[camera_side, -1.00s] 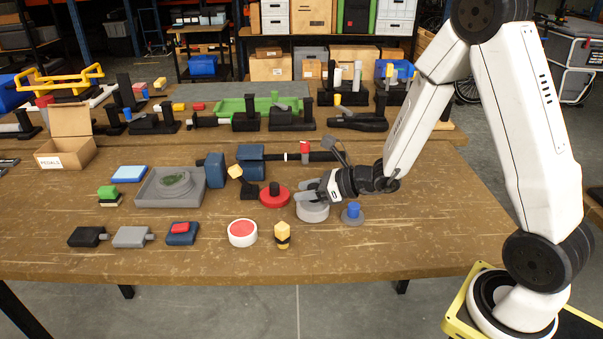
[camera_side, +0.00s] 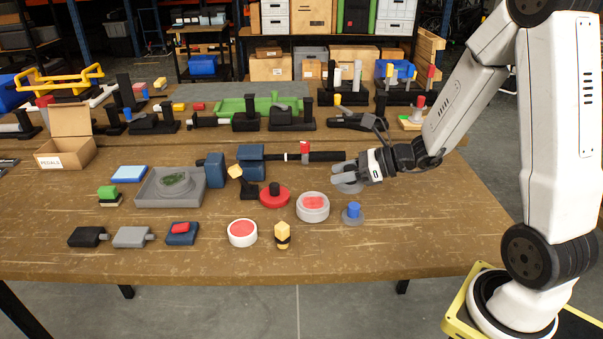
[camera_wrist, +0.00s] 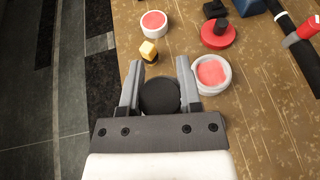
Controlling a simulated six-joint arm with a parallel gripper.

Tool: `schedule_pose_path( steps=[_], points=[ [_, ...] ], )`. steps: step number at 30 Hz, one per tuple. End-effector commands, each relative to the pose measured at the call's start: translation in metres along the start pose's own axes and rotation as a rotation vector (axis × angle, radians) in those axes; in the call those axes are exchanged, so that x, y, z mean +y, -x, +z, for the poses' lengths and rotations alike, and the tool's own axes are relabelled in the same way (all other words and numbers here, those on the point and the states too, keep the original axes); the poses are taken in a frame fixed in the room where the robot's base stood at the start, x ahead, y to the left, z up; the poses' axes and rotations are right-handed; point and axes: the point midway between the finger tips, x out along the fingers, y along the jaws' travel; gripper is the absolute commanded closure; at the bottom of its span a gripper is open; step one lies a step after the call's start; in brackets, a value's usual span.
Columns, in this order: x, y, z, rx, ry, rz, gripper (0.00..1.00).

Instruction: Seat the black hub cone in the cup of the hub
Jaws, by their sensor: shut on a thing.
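In the wrist view, a round black piece (camera_wrist: 160,96), which looks like the hub cone, is held between the two grey fingers of my gripper (camera_wrist: 159,68). In the side view my gripper (camera_side: 343,177) is above the table, and a round greyish shape (camera_side: 348,188) shows under its fingers. A grey ring-shaped cup with red inside, which looks like the hub (camera_side: 313,215), stands on the table to the left and nearer the front. It also shows in the wrist view (camera_wrist: 228,83), just right of the right fingertip. Nothing covers its opening.
A white cup with red inside (camera_side: 242,235) and a yellow-and-black piece (camera_side: 282,236) are nearer the front. The table's right front is clear.

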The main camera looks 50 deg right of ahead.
Motion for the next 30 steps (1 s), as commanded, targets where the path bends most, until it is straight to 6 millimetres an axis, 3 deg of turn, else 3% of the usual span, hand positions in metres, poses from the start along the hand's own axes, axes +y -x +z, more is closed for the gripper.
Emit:
schedule_pose_path(
  steps=[6, 14, 20, 30],
  points=[
    [0.001, 0.016, -0.001, 0.009, 0.006, 0.018, 1.00],
    [0.000, 0.017, -0.001, 0.011, 0.006, 0.021, 1.00],
    [-0.008, 0.006, -0.003, 0.012, 0.006, 0.023, 1.00],
    [-0.037, -0.031, -0.009, 0.011, 0.007, 0.023, 1.00]
  ],
)
